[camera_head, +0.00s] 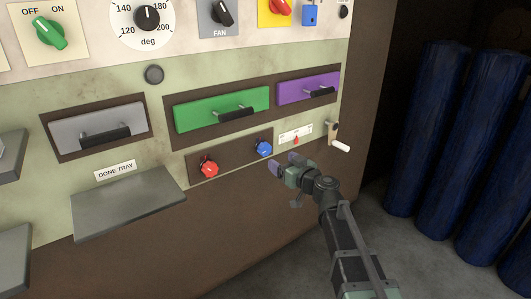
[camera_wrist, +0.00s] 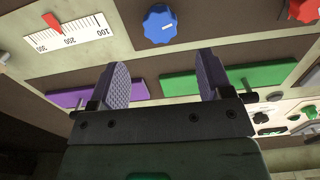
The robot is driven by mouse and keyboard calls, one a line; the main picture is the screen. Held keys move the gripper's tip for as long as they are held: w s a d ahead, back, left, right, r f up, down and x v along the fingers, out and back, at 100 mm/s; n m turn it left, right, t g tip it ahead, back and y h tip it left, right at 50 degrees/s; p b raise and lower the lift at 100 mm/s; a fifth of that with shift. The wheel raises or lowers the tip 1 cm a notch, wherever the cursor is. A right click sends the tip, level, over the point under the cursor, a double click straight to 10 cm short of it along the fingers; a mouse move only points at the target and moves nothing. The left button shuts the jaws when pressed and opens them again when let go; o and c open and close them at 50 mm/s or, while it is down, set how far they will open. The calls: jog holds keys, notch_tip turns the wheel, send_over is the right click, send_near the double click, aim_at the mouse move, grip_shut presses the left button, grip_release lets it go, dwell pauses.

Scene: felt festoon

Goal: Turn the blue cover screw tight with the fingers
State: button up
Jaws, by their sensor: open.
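The blue cover screw (camera_head: 264,148) is a lobed knob on the brown strip below the green drawer, to the right of the red knob (camera_head: 209,168). In the wrist view the blue screw (camera_wrist: 160,24) shows at the top centre, beyond the fingertips. My gripper (camera_head: 284,165) is just below and to the right of the blue screw, apart from it. In the wrist view its two purple-grey ribbed finger pads (camera_wrist: 160,82) stand wide apart with nothing between them.
The green drawer (camera_head: 190,116) and purple drawer (camera_head: 300,90) have protruding handles above. A gauge with a red pointer (camera_head: 296,134) and a crank with a white handle (camera_head: 340,146) lie right of the screw. The done tray (camera_head: 130,203) juts out at left. Blue rolls (camera_head: 435,130) stand far right.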

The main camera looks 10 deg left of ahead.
aim_at(266, 150)
jog(key=x, duration=0.9)
jog(key=shift+w+a, duration=0.2)
jog(key=shift+a, duration=0.05)
jog(key=c, duration=0.9)
jog(key=shift+m, duration=0.3)
jog(key=m, duration=0.4)
jog(key=shift+s, duration=0.1)
jog(key=m, duration=0.5)
jog(key=shift+m, duration=0.4)
jog(key=m, duration=1)
jog(key=shift+m, duration=0.4)
